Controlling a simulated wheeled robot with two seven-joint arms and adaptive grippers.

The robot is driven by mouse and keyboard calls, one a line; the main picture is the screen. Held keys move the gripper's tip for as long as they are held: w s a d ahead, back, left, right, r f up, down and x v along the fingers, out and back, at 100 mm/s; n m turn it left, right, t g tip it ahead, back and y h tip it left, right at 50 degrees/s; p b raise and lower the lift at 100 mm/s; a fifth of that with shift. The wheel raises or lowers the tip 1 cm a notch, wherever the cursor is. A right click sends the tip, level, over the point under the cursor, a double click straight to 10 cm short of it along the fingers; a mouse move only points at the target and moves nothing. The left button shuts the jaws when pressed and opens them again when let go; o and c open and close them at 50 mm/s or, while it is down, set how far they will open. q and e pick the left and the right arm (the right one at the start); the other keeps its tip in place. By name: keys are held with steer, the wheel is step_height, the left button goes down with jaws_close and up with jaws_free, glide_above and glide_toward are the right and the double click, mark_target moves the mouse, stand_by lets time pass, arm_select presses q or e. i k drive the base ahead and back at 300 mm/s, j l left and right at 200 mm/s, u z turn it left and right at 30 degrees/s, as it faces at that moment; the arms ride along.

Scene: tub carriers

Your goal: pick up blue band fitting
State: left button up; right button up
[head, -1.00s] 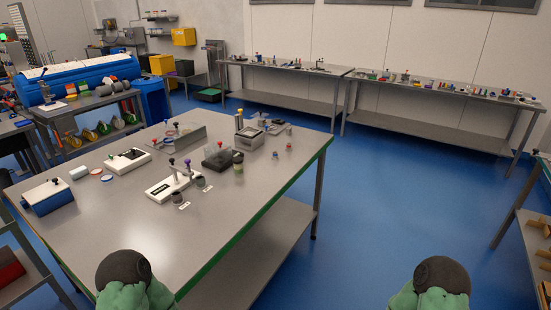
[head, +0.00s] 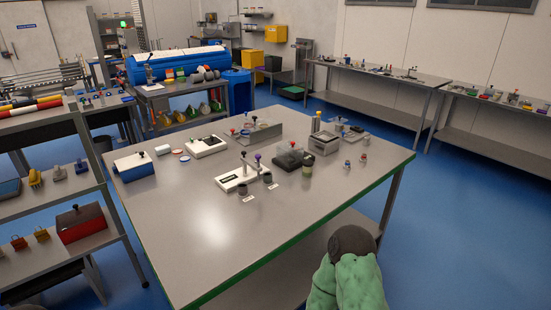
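Several small fittings stand on the grey worktable (head: 300,215) in the head view. Two small capped fittings, a nearer one (head: 348,165) and a farther one (head: 362,158), stand upright near the table's right side. They are too small for me to tell which, if either, carries a blue band. Neither of my grippers shows; only a green and dark part of my arm is in view at the bottom.
A blue-and-white box (head: 134,168), a white stand (head: 237,180) and a grey box (head: 324,144) stand on the table. Its front half is bare. A shelf rack with a red box (head: 82,223) is at left. Blue floor (head: 450,215) is open at right.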

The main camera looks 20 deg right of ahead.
mark_target(347, 166)
steer(key=i+l+u, duration=0.1)
steer(key=l+u, duration=0.3)
steer(key=l, duration=0.25)
steer(key=l+u, duration=0.4)
steer(key=l, duration=0.2)
steer(key=l+u, duration=0.4)
steer(key=l, duration=0.3)
steer(key=k+l+u, duration=0.15)
steer(key=l+u, duration=0.25)
steer(key=l, duration=0.2)
